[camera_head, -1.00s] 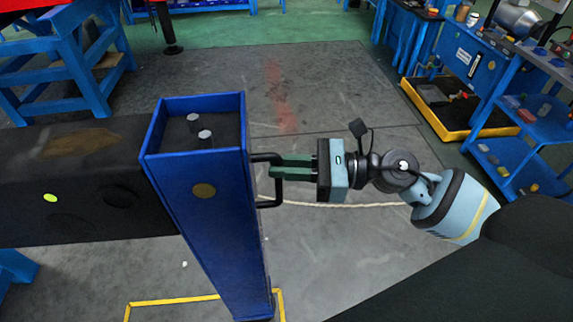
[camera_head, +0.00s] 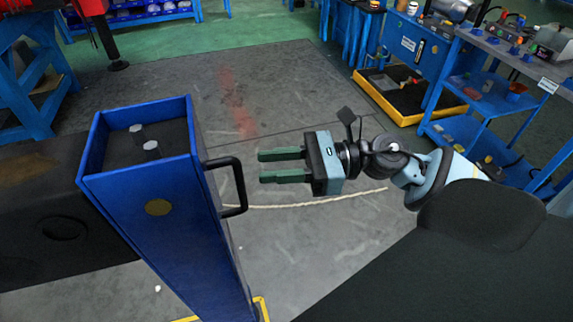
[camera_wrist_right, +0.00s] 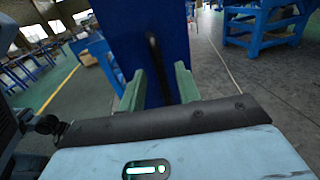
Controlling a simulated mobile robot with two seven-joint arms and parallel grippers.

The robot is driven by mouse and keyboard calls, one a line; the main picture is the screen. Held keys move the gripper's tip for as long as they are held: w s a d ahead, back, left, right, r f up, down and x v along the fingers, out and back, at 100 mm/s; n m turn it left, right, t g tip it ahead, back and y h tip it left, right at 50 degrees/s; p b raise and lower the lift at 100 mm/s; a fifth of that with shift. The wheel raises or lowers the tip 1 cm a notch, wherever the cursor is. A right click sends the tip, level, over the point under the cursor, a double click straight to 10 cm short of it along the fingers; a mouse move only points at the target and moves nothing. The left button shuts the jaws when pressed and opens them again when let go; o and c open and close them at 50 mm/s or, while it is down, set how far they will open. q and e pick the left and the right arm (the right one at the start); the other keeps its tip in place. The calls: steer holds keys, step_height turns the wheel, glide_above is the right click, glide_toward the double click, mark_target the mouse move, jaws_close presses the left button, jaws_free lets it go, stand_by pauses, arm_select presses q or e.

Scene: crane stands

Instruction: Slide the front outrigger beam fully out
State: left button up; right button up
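The outrigger beam (camera_head: 35,250) is a dark grey box section at the left of the head view. A blue upright post (camera_head: 190,250) stands at its end, with two grey bolt heads on top. A black U-shaped handle (camera_head: 242,185) is fixed to the post's right side. My right gripper (camera_head: 262,166) is open and empty, its green fingers pointing at the handle with a small gap. In the right wrist view, the handle (camera_wrist_right: 152,50) shows as a dark vertical bar between the open fingers (camera_wrist_right: 160,86), against the blue post. My left gripper is not in view.
The floor (camera_head: 310,235) right of the post is mostly clear, with a pale rope-like line across it. A yellow-edged black tray (camera_head: 405,100) and a blue shelf cart (camera_head: 490,105) stand at the back right. Blue stands (camera_head: 25,100) are at the left.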

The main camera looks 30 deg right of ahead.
mark_target(244, 205)
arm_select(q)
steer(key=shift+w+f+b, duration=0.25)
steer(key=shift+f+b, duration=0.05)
arm_select(e)
steer(key=shift+v, duration=1.4)
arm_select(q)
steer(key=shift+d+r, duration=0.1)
arm_select(e)
steer(key=shift+w, duration=0.1)
steer(key=w+a+f+p, duration=0.1)
steer(key=a+p, duration=0.1)
steer(key=w+a+f+p, duration=0.1)
steer(key=a+p, duration=0.1)
steer(key=a, duration=0.1)
steer(key=w+a+f+p, duration=0.1)
steer(key=a+f+p, duration=0.1)
steer(key=a, duration=0.1)
steer(key=shift+w+a+f, duration=0.1)
steer(key=shift+w+a, duration=0.1)
steer(key=shift+w, duration=0.15)
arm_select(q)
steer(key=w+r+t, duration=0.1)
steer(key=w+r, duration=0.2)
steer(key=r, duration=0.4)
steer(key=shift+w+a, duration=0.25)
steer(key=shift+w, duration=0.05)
